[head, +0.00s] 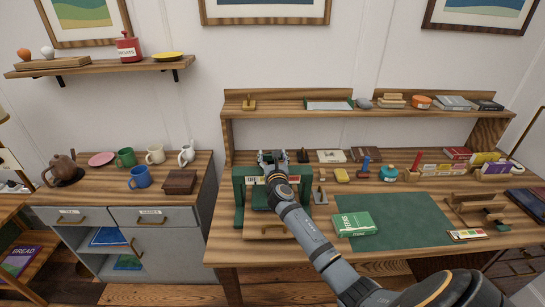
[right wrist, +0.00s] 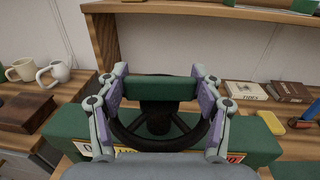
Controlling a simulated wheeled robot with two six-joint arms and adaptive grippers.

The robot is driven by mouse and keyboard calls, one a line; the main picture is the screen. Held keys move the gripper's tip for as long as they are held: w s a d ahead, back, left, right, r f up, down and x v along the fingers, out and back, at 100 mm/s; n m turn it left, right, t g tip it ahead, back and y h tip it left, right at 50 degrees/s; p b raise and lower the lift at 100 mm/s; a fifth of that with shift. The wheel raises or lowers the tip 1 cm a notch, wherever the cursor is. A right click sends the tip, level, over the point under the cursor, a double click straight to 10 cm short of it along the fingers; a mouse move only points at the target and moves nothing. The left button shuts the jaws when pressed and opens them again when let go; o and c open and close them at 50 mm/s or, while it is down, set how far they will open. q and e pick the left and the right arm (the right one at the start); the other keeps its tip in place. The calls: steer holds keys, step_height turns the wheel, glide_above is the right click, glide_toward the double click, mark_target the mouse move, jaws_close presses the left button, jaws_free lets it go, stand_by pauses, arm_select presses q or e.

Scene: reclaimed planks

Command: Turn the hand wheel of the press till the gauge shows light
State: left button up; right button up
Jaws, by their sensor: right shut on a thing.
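The green press (head: 240,200) stands at the left end of the desk. Its black hand wheel (right wrist: 158,128) lies flat on top, with a green bar (right wrist: 160,88) across it. My right gripper (head: 271,158) is over the press from above. In the right wrist view its fingers (right wrist: 160,90) are shut on the two ends of the green bar. The gauge strip (right wrist: 125,153) on the press front shows white, yellow and red parts (right wrist: 235,157). My gripper hides its middle, and I cannot make out a pointer. My left gripper is not in view.
A green box (head: 354,224) stands on the green mat (head: 410,220) right of the press. Small tools and books line the desk's back, below a raised shelf (head: 290,105). A cabinet with mugs (head: 140,177) stands left. The mat's middle is clear.

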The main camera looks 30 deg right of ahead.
steer(key=m+g+h+b, duration=0.2)
steer(key=h, duration=0.1)
steer(key=m+g+h+b, duration=0.1)
steer(key=shift+f+m+h, duration=0.25)
steer(key=shift+m+h, duration=0.15)
steer(key=m+g+h+b, duration=0.2)
steer(key=g, duration=0.1)
steer(key=shift+m+g+b, duration=0.3)
steer(key=shift+g, duration=0.1)
steer(key=shift+r+m+g+h+b, duration=0.15)
steer(key=shift+m+g+h+b, duration=0.45)
steer(key=shift+g+h, duration=0.15)
steer(key=o, duration=1.2)
steer(key=shift+r, duration=0.1)
steer(key=v, duration=0.7)
steer(key=shift+a, duration=0.25)
